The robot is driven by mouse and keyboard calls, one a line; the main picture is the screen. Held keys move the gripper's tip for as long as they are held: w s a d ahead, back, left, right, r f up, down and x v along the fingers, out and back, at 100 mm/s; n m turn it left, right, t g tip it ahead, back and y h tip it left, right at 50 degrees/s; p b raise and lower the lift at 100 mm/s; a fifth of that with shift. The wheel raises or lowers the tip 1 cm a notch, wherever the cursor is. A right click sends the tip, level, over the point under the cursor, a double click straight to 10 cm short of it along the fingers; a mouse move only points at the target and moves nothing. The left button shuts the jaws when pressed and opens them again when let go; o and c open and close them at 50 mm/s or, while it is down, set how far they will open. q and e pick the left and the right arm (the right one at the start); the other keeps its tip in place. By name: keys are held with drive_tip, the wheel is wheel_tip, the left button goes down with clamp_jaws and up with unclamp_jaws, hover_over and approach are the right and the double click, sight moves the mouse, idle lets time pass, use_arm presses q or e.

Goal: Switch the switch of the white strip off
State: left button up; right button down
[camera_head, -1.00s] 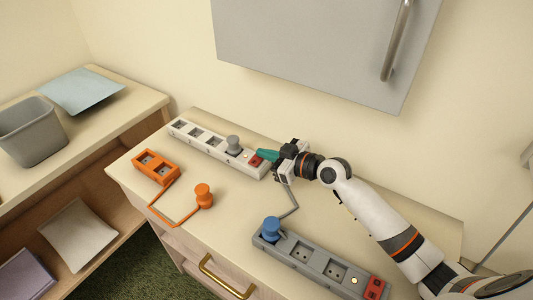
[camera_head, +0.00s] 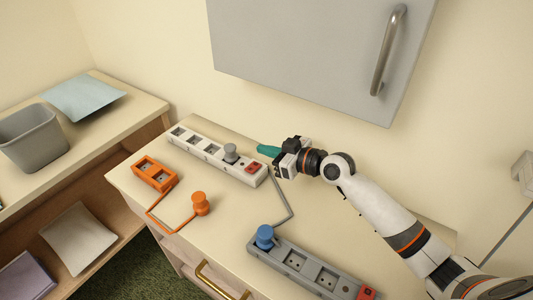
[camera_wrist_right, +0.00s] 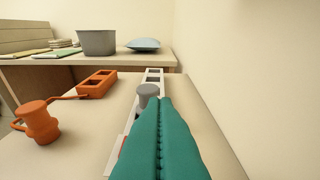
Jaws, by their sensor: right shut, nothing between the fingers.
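The white strip (camera_head: 213,160) lies along the back of the cabinet top, with several sockets, a grey plug (camera_head: 230,152) in one and a red switch (camera_head: 254,167) at its right end. No lit lamp stands out beside this switch. My right gripper (camera_head: 268,150) has teal fingers, shut and empty, just behind the switch end and apart from the switch. In the right wrist view the shut fingers (camera_wrist_right: 160,140) cover much of the strip's near end; the grey plug (camera_wrist_right: 148,93) and a sliver of red show beside them. My left gripper is not in view.
An orange socket block (camera_head: 154,174) and orange plug (camera_head: 200,203) lie front left. A grey strip (camera_head: 300,268) with a blue plug (camera_head: 265,237) and red switch (camera_head: 366,293) lies front right. A grey wall cabinet (camera_head: 310,55) hangs above. A bin (camera_head: 34,138) stands left.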

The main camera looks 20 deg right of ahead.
drive_tip(key=b+v, duration=0.1)
drive_tip(key=v, duration=0.8)
drive_tip(key=shift+f+b, duration=0.3)
drive_tip(key=shift+b, duration=0.1)
drive_tip(key=shift+d, duration=0.1)
